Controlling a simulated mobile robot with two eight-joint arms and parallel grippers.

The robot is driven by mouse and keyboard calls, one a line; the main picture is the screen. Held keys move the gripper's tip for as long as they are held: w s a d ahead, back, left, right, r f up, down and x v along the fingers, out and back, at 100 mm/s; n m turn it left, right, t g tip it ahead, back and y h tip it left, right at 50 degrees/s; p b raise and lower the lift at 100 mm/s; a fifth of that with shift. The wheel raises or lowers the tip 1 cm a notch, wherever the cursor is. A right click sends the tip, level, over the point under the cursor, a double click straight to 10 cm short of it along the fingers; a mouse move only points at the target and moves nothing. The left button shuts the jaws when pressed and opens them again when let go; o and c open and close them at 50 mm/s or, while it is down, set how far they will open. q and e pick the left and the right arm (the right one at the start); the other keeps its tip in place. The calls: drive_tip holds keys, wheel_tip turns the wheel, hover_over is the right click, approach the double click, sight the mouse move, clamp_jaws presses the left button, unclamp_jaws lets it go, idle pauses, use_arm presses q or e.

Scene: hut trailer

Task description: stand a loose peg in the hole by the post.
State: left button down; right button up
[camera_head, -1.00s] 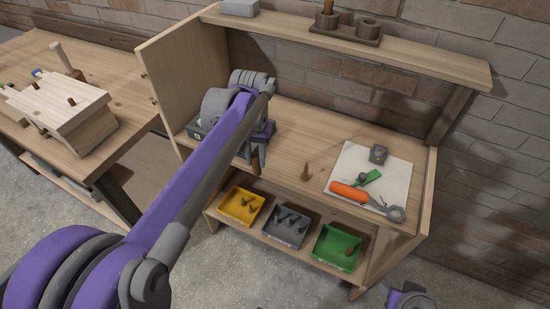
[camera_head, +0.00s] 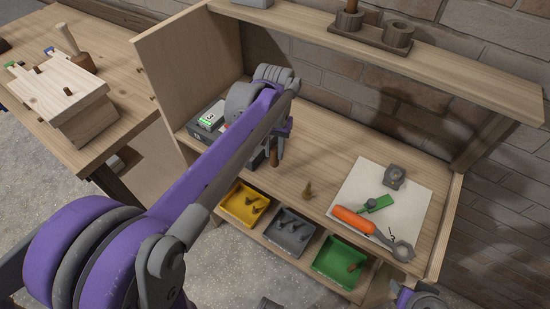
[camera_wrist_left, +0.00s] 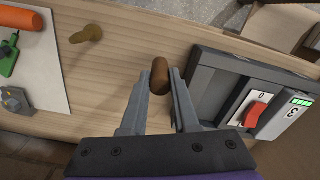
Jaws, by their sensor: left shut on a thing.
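My left gripper (camera_head: 275,150) is shut on a brown wooden peg (camera_head: 274,159), over the front part of the workbench near a grey switch box. In the left wrist view the peg (camera_wrist_left: 159,75) sits between the two grey fingertips (camera_wrist_left: 160,80), its rounded end sticking out past them. A small tan peg (camera_head: 308,190) is on the bench to the right of the gripper. On the upper shelf a dark wooden base (camera_head: 366,33) carries a post (camera_head: 352,6) and round cup-like pieces. I cannot tell which opening is the hole. My right gripper's fingers are out of view.
The grey box (camera_wrist_left: 258,103) has a red switch. A white sheet (camera_head: 372,186) holds an orange-handled tool (camera_head: 353,220), a green piece and a grey block. Yellow (camera_head: 234,218), grey and green trays stand below. A light wooden block (camera_head: 75,103) and mallet are on the left bench.

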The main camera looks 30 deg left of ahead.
sight(275, 158)
use_arm(q)
drive_tip(key=shift+f, duration=1.85)
drive_tip(key=shift+w, duration=0.1)
drive_tip(key=shift+f, duration=0.2)
drive_tip(key=c, duration=0.7)
unclamp_jaws()
drive_tip(key=shift+r, duration=0.15)
